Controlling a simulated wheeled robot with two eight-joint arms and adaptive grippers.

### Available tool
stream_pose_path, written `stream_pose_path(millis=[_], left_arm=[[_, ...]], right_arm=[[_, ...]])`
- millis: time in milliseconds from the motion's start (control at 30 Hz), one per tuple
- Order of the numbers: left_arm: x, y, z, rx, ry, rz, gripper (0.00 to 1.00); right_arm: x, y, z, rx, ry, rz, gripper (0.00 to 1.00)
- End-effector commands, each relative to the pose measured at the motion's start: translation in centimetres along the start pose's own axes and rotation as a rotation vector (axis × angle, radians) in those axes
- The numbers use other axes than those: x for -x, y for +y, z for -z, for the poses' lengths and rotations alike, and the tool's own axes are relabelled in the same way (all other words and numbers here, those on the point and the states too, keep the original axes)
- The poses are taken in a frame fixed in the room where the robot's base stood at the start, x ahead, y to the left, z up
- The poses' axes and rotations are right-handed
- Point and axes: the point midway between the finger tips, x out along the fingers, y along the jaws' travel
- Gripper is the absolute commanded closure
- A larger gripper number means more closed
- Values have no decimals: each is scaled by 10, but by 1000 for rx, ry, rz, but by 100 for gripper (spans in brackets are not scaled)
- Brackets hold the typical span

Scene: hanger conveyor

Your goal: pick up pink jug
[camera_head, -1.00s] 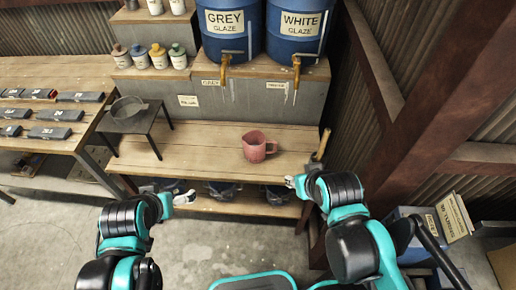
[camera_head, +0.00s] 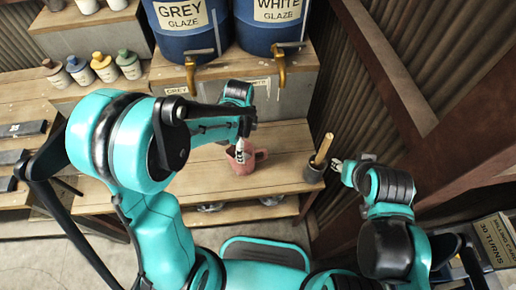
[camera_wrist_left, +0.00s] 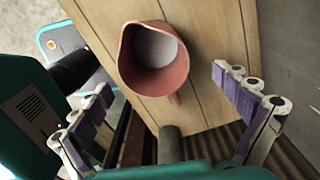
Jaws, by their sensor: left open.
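The pink jug (camera_head: 246,158) stands upright on the wooden bench (camera_head: 205,172) below the glaze barrels. In the left wrist view the jug (camera_wrist_left: 150,62) is seen from above, with its spout and pale inside showing. My left gripper (camera_head: 240,150) is above and at the jug, partly hiding it in the head view. Its fingers (camera_wrist_left: 165,115) are spread wide and open, with the jug between and a little beyond them, not gripped. My right gripper (camera_head: 343,166) is at the right, away from the jug. Its fingers are too small to tell open from shut.
A dark pot with a wooden handle (camera_head: 317,166) stands right of the jug. The grey glaze barrel (camera_head: 186,28) and white glaze barrel (camera_head: 272,22) with taps are behind. Several bottles (camera_head: 104,66) stand at the left on a shelf. A wooden post is at right.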

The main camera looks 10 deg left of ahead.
Motion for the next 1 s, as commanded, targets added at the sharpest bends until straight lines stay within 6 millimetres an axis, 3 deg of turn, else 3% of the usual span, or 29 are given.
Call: stream_pose_path(millis=[367,600,867,1000], left_arm=[[-39,2,0,-14,-1,-5,1],[-76,6,0,-13,-1,-4,1],[-79,6,0,-12,-1,-4,1],[-79,6,0,-12,-1,-4,33]], right_arm=[[-14,0,-10,0,0,0,60],[-32,0,-23,0,0,0,60],[-31,0,-22,0,0,0,60],[-31,0,-22,0,0,0,60]])
